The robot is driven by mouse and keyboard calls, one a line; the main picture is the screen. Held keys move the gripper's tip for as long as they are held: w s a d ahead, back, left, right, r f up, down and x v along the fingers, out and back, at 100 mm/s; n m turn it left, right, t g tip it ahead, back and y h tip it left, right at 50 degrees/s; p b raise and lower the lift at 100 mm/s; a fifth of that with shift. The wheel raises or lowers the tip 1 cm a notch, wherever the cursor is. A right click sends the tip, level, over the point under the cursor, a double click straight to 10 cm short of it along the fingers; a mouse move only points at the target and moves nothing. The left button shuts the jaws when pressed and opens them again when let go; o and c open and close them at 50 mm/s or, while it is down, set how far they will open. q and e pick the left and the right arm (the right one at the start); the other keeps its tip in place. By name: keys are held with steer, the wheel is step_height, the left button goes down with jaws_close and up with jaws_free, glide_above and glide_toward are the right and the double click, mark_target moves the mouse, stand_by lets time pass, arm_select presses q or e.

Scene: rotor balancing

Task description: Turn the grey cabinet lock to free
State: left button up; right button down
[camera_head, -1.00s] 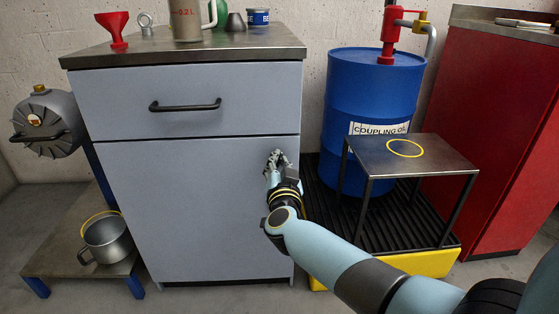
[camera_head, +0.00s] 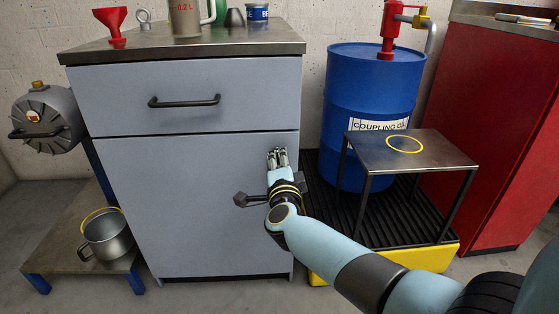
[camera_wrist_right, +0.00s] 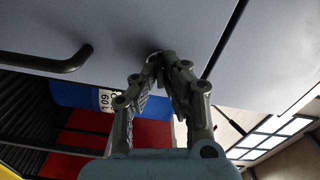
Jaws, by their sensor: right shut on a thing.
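The grey cabinet (camera_head: 200,205) stands in the middle of the head view, its drawer and door closed. My right gripper (camera_head: 278,154) is at the upper right of the door, just below the drawer gap. In the wrist view my right gripper (camera_wrist_right: 163,58) has its fingertips together against the grey front, shut on the small lock. The fingers hide nearly all of the lock, so how far it is turned cannot be seen. My left gripper is in neither view.
A black drawer handle (camera_head: 185,101) juts out above the door. A low metal table (camera_head: 440,150) and a blue drum (camera_head: 365,95) stand right of the cabinet. A pot (camera_head: 107,237) sits on a low platform at left. The floor before the cabinet is clear.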

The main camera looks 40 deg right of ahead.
steer(key=shift+f+m, duration=0.15)
steer(key=shift+m, duration=0.85)
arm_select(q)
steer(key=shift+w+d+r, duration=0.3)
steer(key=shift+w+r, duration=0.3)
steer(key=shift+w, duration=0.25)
arm_select(e)
steer(key=shift+m, duration=0.6)
steer(key=c, duration=1.5)
jaws_free()
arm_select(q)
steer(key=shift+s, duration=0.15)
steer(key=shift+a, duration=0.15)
arm_select(e)
steer(key=shift+s, duration=0.1)
steer(key=v, duration=1.2)
